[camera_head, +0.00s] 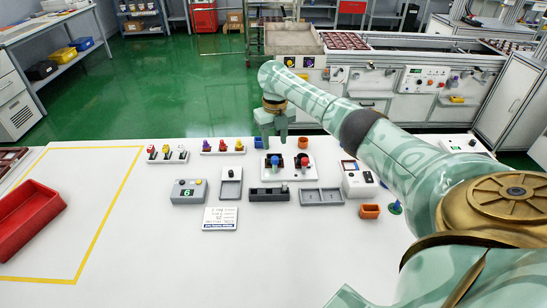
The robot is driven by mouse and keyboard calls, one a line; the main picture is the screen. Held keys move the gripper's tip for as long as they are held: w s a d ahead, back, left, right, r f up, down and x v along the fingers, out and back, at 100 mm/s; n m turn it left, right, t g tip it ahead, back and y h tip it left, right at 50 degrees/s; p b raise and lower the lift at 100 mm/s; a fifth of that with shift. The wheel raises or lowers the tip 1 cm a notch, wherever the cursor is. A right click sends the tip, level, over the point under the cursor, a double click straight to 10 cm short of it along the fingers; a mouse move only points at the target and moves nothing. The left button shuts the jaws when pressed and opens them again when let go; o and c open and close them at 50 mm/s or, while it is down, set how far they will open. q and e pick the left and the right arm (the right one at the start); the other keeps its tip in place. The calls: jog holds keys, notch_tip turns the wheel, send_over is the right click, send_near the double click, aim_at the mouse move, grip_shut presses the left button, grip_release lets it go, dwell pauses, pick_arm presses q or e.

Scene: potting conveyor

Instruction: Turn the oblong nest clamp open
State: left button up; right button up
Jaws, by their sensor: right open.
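My right gripper (271,140) hangs with its fingers pointing down and apart, empty, above the back of a white fixture (288,176). The gripper is apart from this block. My left gripper is not in view.
A red tray (24,217) lies at the left by a yellow outline. The white table's front middle is clear.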

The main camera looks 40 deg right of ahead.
aim_at(275, 158)
notch_tip(275, 158, down, 6)
jog(key=shift+r+b, duration=0.1)
jog(key=shift+b, duration=0.75)
jog(key=shift+f, duration=0.2)
grip_shut()
